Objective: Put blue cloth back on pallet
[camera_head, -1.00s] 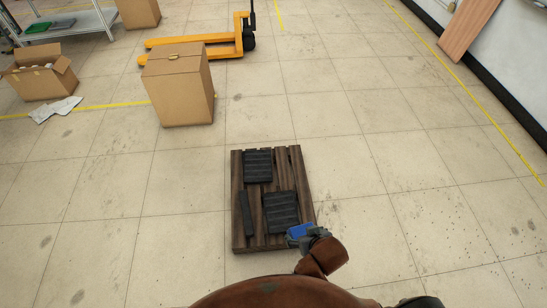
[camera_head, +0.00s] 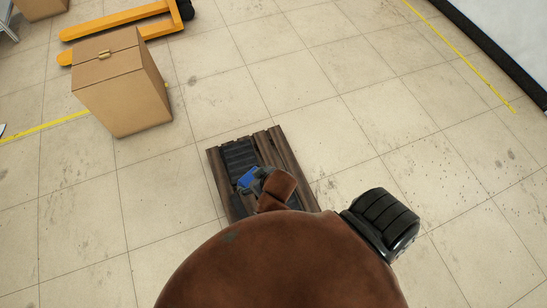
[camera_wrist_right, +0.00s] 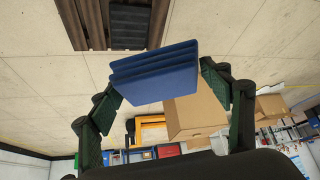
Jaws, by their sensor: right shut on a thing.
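The blue cloth (camera_wrist_right: 153,74) is a folded stack held between the two fingers of my right gripper (camera_wrist_right: 165,95) in the right wrist view. In the head view a small part of the blue cloth (camera_head: 248,177) shows at the right gripper (camera_head: 258,180), which appears over the wooden pallet (camera_head: 285,153). The pallet (camera_wrist_right: 160,22) is also at the top of the right wrist view. Whether the cloth touches the pallet is unclear. My arm hides the pallet's near part. My left gripper is not in view.
A dark ribbed piece (camera_head: 238,157) lies on the pallet's far part. A closed cardboard box (camera_head: 122,85) stands on the tiled floor to the left, with a yellow pallet jack (camera_head: 120,22) behind it. The floor right of the pallet is clear.

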